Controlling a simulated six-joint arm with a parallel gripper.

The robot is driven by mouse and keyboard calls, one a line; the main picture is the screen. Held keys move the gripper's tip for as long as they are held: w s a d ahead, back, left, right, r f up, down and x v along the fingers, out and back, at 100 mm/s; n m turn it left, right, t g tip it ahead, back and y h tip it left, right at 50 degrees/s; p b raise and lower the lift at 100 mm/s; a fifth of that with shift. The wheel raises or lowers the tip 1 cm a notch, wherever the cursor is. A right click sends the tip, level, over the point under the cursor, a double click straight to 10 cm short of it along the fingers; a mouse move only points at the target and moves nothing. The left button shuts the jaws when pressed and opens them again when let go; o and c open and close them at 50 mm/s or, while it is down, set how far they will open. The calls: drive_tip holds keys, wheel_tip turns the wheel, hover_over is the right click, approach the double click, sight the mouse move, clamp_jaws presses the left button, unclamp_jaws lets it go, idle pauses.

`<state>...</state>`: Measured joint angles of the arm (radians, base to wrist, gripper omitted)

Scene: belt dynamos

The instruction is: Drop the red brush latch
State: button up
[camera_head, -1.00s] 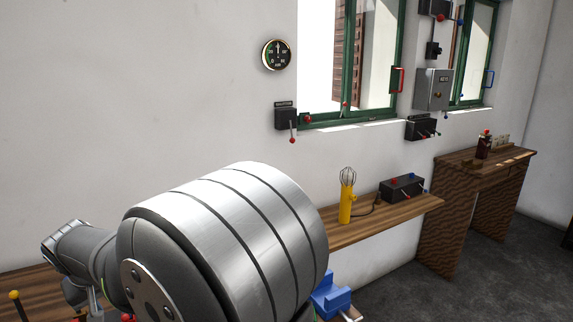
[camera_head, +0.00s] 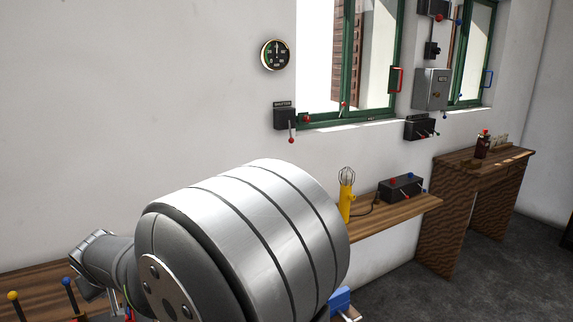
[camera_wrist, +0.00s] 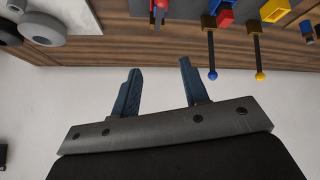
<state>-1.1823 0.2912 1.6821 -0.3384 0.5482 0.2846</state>
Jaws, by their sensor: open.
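My gripper (camera_wrist: 158,66) is open and empty in the wrist view, with its two blue fingers apart and pointing toward the table's edge. A red-tipped part (camera_wrist: 159,4) shows at the top edge, beyond the gap between the fingers and apart from them. A red block (camera_wrist: 225,18) sits to its right, beside a blue part. I cannot tell which red part is the brush latch. In the head view my arm hides most of this area, and only a small red part (camera_head: 128,313) shows at the bottom.
A blue-ball lever (camera_wrist: 212,75) and a yellow-ball lever (camera_wrist: 260,76) stand right of the fingers. Grey round parts (camera_wrist: 42,28) lie at the left. In the head view, a yellow whisk-like tool (camera_head: 346,197) and a black switch box (camera_head: 401,188) are on the bench's right.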

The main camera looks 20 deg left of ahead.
drive_tip(key=w+f+n+y, duration=0.1)
drive_tip(key=w+f+y, duration=0.2)
drive_tip(key=f+y, duration=0.1)
drive_tip(key=shift+w+a+f+n, duration=0.2)
drive_tip(key=shift+a+f+n, duration=0.1)
drive_tip(key=shift+a+f, duration=0.15)
idle(0.3)
drive_tip(key=shift+r, duration=0.1)
idle(0.5)
drive_tip(key=s+d+r+m+g+h, duration=0.1)
drive_tip(key=s+d+r+m+h, duration=0.25)
drive_tip(key=s+r+h, duration=0.5)
drive_tip(key=shift+n+y, duration=0.45)
drive_tip(key=shift+y, duration=0.3)
drive_tip(key=x, duration=1.5)
drive_tip(key=shift+w+f, duration=0.2)
drive_tip(key=shift+w, duration=0.05)
drive_tip(key=shift+r, duration=0.1)
clamp_jaws()
